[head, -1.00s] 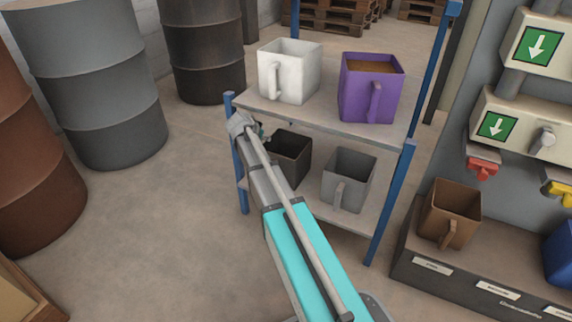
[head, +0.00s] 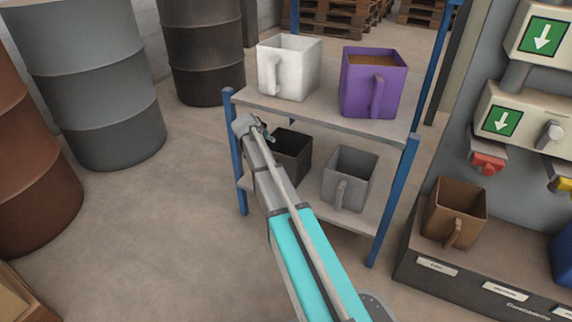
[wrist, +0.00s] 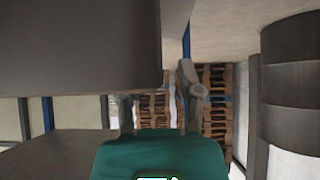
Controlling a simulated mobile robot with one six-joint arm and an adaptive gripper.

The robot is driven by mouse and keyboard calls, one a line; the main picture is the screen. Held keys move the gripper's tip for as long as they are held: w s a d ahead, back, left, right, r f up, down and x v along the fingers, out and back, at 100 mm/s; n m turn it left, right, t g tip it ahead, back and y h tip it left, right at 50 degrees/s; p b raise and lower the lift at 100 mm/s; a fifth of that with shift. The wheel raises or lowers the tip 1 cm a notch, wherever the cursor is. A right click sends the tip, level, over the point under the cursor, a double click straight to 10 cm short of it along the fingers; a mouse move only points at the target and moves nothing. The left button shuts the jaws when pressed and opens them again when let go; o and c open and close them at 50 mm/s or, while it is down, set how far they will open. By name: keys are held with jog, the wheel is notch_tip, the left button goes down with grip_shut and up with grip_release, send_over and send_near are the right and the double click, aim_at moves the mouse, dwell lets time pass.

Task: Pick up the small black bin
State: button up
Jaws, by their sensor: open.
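The small black bin (head: 291,155) stands on the lower board of the blue-posted rack, at its left end. It is partly hidden behind my arm. My gripper (head: 265,131) is just up and left of the bin, beside the rack's front left post, and small in the head view. In the wrist view, which looks upside down, a large dark wall at the upper left appears to be the black bin (wrist: 80,50). My gripper (wrist: 158,97) is open there, with nothing seen between its fingers. I cannot tell whether it touches the bin.
A grey bin (head: 349,178) stands right of the black one. The upper board (head: 325,112) above holds a white bin (head: 289,66) and a purple filled bin (head: 372,82). Drums (head: 95,85) stand left, with open floor between. A brown bin (head: 455,212) sits on the filler base at right.

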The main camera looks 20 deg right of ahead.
dwell(0.4)
grip_shut()
